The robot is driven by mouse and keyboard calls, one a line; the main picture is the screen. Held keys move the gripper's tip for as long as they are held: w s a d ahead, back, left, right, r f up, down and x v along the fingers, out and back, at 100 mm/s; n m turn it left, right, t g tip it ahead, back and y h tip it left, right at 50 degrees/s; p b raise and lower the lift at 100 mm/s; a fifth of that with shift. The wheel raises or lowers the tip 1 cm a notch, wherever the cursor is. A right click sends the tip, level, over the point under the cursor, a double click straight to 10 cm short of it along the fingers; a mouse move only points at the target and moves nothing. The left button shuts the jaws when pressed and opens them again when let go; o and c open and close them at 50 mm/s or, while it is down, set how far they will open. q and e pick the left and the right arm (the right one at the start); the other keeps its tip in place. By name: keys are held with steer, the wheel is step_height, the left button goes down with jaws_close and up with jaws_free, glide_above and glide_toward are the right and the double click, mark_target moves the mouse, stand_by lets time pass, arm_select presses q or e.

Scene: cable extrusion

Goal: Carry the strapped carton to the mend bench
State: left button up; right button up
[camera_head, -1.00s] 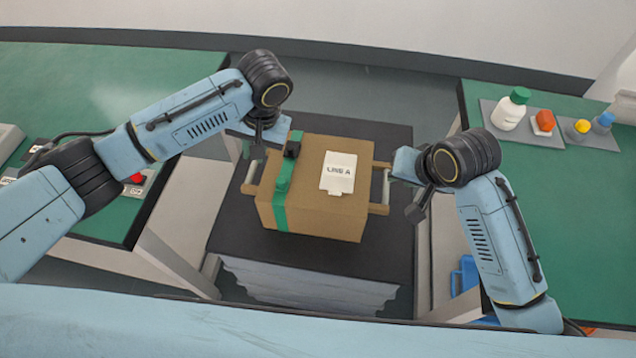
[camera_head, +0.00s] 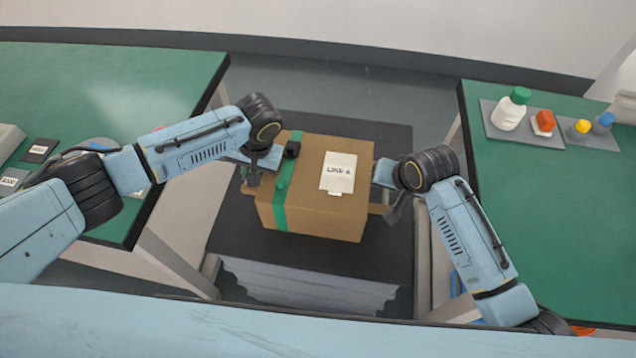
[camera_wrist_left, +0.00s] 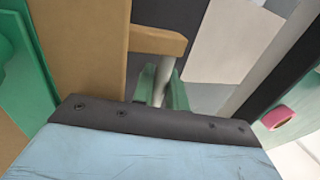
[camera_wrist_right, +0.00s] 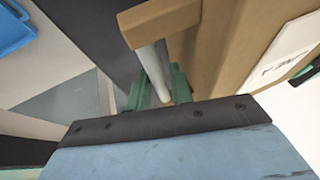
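The carton (camera_head: 310,215) is a brown box with a green strap (camera_head: 281,200) and a white label (camera_head: 338,172). It sits upright on a dark-topped stand (camera_head: 235,225). A bar handle between brown brackets is on each side. My left gripper (camera_head: 252,172) is at the left handle; in the left wrist view its green fingers (camera_wrist_left: 162,88) stand apart either side of the grey bar (camera_wrist_left: 163,72). My right gripper (camera_head: 385,195) is at the right handle; in the right wrist view its fingers (camera_wrist_right: 158,90) stand apart around the bar (camera_wrist_right: 152,62). Finger contact is not clear.
A green-topped bench (camera_head: 130,85) stands at the left. Another green bench (camera_head: 550,220) at the right holds trays with a white bottle (camera_head: 508,112), an orange-red item (camera_head: 543,122) and small yellow and blue-capped items. Narrow floor gaps separate the stand from both benches.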

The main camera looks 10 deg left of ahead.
jaws_close()
steer(key=shift+r, duration=0.1)
stand_by(1.2)
